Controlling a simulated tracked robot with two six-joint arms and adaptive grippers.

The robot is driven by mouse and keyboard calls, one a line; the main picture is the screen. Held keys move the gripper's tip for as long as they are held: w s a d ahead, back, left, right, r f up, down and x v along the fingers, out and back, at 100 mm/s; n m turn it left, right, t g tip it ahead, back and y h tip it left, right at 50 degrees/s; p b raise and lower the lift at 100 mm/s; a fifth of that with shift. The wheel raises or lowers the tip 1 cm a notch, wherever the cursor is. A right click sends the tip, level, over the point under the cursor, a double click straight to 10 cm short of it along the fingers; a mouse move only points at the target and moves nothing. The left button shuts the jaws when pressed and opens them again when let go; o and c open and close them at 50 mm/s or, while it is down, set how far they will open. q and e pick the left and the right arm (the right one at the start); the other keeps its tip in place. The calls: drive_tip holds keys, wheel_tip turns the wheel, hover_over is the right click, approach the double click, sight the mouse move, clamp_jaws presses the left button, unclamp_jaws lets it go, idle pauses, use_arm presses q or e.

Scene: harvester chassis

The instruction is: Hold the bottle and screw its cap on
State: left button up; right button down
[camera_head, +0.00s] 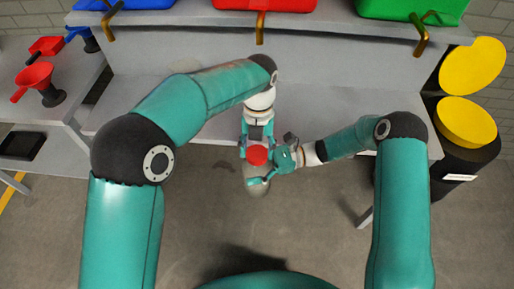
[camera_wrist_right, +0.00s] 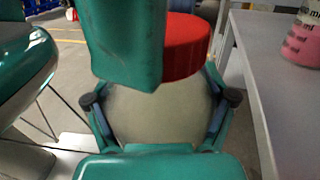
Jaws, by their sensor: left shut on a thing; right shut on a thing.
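A pale bottle (camera_head: 257,187) is held above the floor in front of the bench. It fills the middle of the right wrist view (camera_wrist_right: 158,115). My right gripper (camera_wrist_right: 160,100) is shut around its body, one finger on each side. A red cap (camera_head: 257,155) is at the top of the bottle and also shows in the right wrist view (camera_wrist_right: 188,45). My left gripper (camera_head: 257,145) is shut on the cap from the far side. A teal part hides the cap's left side in the right wrist view. I cannot tell how tightly the cap sits.
The grey bench (camera_head: 165,95) lies just behind the grippers. Red (camera_head: 262,5) and green (camera_head: 400,10) bins stand on the shelf above. A red funnel (camera_head: 36,76) stands on the left table. Yellow-lidded barrels (camera_head: 466,122) stand at the right. A pink-and-white container (camera_wrist_right: 300,40) stands on a grey surface.

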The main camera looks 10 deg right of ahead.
use_arm(q)
drive_tip(key=m, duration=0.3)
drive_tip(key=o, duration=0.7)
drive_tip(key=shift+o, duration=0.2)
drive_tip(key=shift+r, duration=0.1)
drive_tip(key=shift+r, duration=2.2)
drive_tip(key=shift+c, duration=0.4)
